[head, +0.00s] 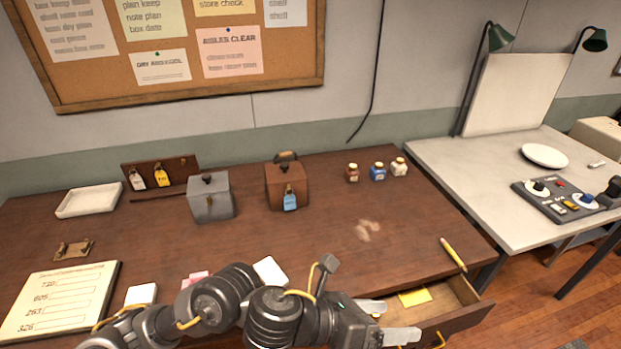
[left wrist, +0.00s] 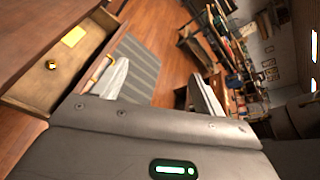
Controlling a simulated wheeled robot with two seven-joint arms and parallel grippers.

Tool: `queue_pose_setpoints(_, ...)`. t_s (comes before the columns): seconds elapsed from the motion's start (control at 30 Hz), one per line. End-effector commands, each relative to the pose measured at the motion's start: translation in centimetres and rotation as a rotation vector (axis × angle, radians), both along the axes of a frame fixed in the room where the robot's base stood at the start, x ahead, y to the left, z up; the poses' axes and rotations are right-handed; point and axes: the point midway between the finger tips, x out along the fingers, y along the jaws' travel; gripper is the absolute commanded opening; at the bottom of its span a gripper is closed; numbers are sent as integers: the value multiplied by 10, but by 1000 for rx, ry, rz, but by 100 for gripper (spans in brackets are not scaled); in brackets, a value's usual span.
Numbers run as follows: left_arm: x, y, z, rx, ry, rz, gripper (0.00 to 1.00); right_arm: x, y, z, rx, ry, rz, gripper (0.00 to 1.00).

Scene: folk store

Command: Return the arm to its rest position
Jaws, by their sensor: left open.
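My left arm comes in along the bottom of the head view, and its gripper (head: 394,321) is over the open drawer (head: 458,294) at the front right of the wooden desk (head: 330,243). The fingers are apart with nothing between them. The left wrist view shows the two fingers (left wrist: 160,88) spread, with floor and a striped mat beyond them. The drawer (left wrist: 32,92) lies left of the fingers there, holding a yellow note (left wrist: 74,36) and a small brass-coloured object (left wrist: 51,65). My right gripper is in neither view.
A grey box (head: 211,198), a brown box (head: 288,186) and small jars (head: 377,172) stand toward the desk's back. A light table (head: 520,190) with a control panel stands at right.

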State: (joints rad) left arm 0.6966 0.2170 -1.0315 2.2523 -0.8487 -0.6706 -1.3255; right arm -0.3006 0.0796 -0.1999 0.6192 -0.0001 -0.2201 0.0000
Motion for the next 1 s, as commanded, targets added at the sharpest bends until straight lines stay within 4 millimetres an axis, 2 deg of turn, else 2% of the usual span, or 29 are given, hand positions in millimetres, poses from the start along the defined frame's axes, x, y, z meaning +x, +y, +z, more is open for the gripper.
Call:
queue_pose_setpoints(0.1,30,21,6,-217,409,365,71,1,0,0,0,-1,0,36)
queue_pose_setpoints(0.17,47,44,-2,-321,623,560,71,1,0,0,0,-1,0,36)
queue_pose_setpoints(0.27,68,94,-31,-492,978,895,71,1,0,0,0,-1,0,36)
queue_pose_setpoints(0.33,71,138,-63,-613,1219,1143,71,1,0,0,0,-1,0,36)
queue_pose_setpoints(0.4,62,183,-98,-733,1431,1389,71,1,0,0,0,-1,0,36)
queue_pose_setpoints(0.5,38,237,-140,-882,1649,1689,71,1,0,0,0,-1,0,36)
queue_pose_setpoints(0.6,9,277,-170,-999,1781,1927,71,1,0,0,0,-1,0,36)
queue_pose_setpoints(0.73,-29,316,-196,-1130,1880,2174,71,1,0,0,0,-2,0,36)
queue_pose_setpoints(0.77,-38,323,-201,1156,-1893,-2223,71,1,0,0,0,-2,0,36)
queue_pose_setpoints(1.0,-106,373,-227,1074,-1519,-2036,71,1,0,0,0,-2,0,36)
